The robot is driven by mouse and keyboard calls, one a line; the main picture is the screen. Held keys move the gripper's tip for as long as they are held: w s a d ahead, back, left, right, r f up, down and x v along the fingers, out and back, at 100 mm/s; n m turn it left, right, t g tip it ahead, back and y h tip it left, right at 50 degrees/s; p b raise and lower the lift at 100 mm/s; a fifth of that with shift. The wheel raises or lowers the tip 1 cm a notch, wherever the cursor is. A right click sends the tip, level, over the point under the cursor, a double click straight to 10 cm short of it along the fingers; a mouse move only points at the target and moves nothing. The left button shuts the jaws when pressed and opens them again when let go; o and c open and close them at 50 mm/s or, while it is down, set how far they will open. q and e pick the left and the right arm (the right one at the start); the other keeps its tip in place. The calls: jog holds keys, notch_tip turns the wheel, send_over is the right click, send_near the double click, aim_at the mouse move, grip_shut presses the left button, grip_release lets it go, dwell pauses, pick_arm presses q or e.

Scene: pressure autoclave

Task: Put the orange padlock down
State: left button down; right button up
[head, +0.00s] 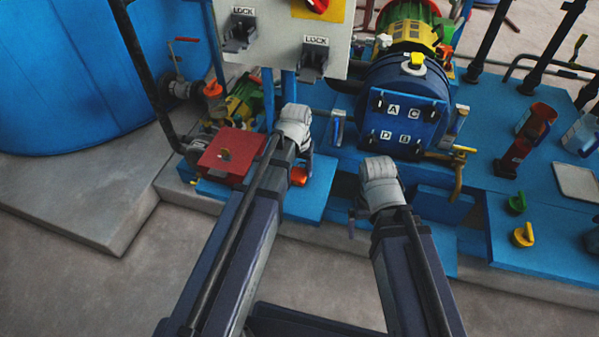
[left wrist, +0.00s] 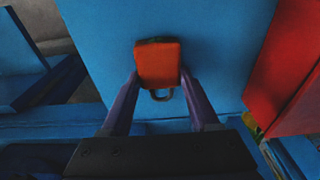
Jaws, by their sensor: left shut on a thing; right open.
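My left gripper (left wrist: 158,80) is shut on the orange padlock (left wrist: 157,64), with one finger on each side of its body. The padlock's dark shackle shows towards my wrist in the left wrist view. A flat blue surface (left wrist: 225,45) lies behind the padlock; I cannot tell whether they touch. In the head view, the padlock (head: 299,177) shows just below my left wrist, over a blue ledge (head: 305,207). My right gripper (head: 356,216) is open, left of the blue base's lower front, its fingers mostly hidden by my wrist.
A red box (head: 222,157) stands left of the padlock. A blue vessel with a lettered door (head: 404,118) is behind my right arm. A lock panel (head: 285,35) hangs above. Green (head: 516,203) and yellow (head: 523,235) knobs sit on the blue table at right.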

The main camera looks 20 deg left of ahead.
aim_at(295, 175)
pick_arm(q)
jog(key=shift+r, duration=0.15)
jog(key=shift+f, duration=0.3)
jog(key=shift+c, duration=0.6)
grip_release()
jog(key=shift+r, duration=0.1)
jog(key=shift+s+r+p, duration=0.1)
jog(key=shift+r+p, duration=0.45)
jog(key=shift+r, duration=0.1)
jog(key=r+p, duration=0.2)
jog(key=s+r+p, duration=0.1)
jog(key=r+p, duration=0.1)
jog(key=s+r+p, duration=0.1)
jog(key=r+p, duration=0.1)
jog(key=shift+a+r, duration=0.2)
jog(key=shift+a, duration=0.2)
jog(key=shift+f, duration=0.25)
